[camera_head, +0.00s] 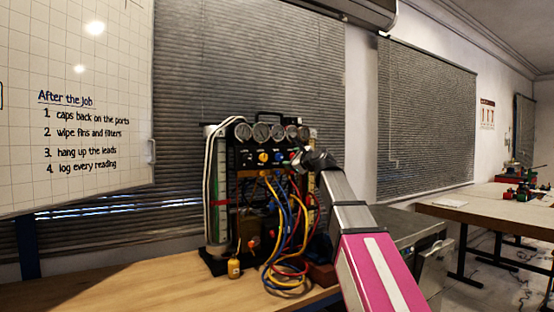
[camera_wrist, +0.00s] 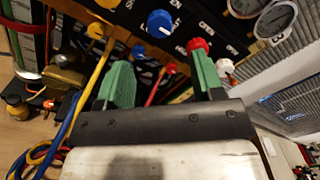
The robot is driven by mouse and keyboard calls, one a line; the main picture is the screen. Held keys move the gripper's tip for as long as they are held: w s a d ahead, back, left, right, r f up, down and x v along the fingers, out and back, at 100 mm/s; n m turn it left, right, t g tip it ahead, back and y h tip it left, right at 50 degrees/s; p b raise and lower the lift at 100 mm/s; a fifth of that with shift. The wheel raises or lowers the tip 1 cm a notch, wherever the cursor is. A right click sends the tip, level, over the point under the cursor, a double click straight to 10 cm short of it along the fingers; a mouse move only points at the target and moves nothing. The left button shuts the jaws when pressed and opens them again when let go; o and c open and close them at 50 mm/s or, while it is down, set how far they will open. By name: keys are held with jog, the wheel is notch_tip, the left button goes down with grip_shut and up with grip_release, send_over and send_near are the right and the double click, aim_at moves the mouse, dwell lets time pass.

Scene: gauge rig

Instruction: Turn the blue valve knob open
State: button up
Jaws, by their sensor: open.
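The blue valve knob (camera_wrist: 160,23) is on the black panel, above the gap between my fingertips in the wrist view. A white pointer mark shows on it. It is small in the head view (camera_head: 279,157). My gripper (camera_wrist: 163,76) has two green fingers spread wide with nothing between them. The knob looks beyond the fingertips and apart from them. The red knob (camera_wrist: 197,45) is right by the tip of the right finger; I cannot tell if they touch. In the head view my gripper (camera_head: 303,159) is in front of the panel's right side, partly hiding it.
Dial gauges (camera_head: 262,131) line the rig's top. Yellow, blue and red hoses (camera_head: 283,230) hang in front of the panel.

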aim_at(280, 157)
jog(key=x, duration=1)
jog(key=shift+w+a, duration=0.1)
jog(key=c, duration=0.9)
